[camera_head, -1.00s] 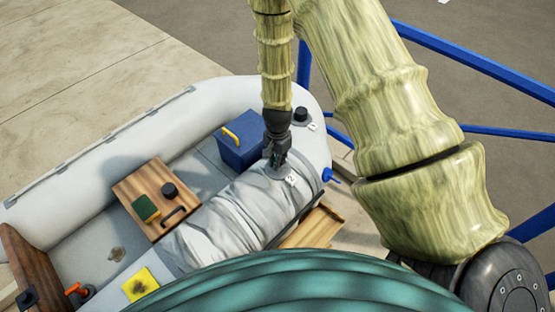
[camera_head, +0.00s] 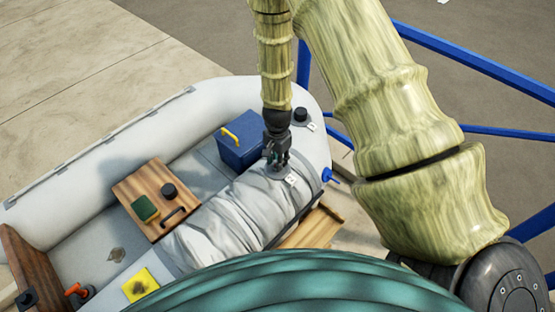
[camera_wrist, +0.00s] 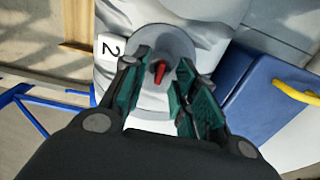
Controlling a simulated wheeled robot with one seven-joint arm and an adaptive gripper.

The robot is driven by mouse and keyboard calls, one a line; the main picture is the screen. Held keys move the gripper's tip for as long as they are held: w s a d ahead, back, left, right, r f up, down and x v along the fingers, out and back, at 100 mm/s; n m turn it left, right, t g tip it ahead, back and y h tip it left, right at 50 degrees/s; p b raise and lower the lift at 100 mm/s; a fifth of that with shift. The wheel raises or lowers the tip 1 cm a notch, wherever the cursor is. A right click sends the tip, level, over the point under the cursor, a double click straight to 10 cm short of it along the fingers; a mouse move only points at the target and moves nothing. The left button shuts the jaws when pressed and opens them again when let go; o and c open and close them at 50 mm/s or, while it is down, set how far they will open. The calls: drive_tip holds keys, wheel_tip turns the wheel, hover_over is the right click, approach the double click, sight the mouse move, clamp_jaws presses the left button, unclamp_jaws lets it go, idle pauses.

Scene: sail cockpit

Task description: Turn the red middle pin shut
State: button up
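The red pin (camera_wrist: 159,72) shows in the wrist view on a round grey base, beside a white tag marked 2 (camera_wrist: 109,47). The tag also shows in the head view (camera_head: 291,180). My gripper (camera_wrist: 164,82) is open, with its green-padded fingers on either side of the red pin. I see a gap between the pin and each finger. In the head view my gripper (camera_head: 277,163) is over the grey tube of the boat, and it hides the pin there. I cannot tell the exact height of the fingertips over the base.
A blue box (camera_head: 239,142) with a yellow handle stands close to my gripper, and shows at the right in the wrist view (camera_wrist: 270,105). A wooden seat (camera_head: 137,189) holds a sponge and a black knob. A blue pin (camera_head: 329,176) and a black knob (camera_head: 301,115) sit on the outer tube.

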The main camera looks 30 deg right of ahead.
wheel_tip(320, 180, up, 12)
idle(0.6)
drive_tip(key=shift+f, duration=0.2)
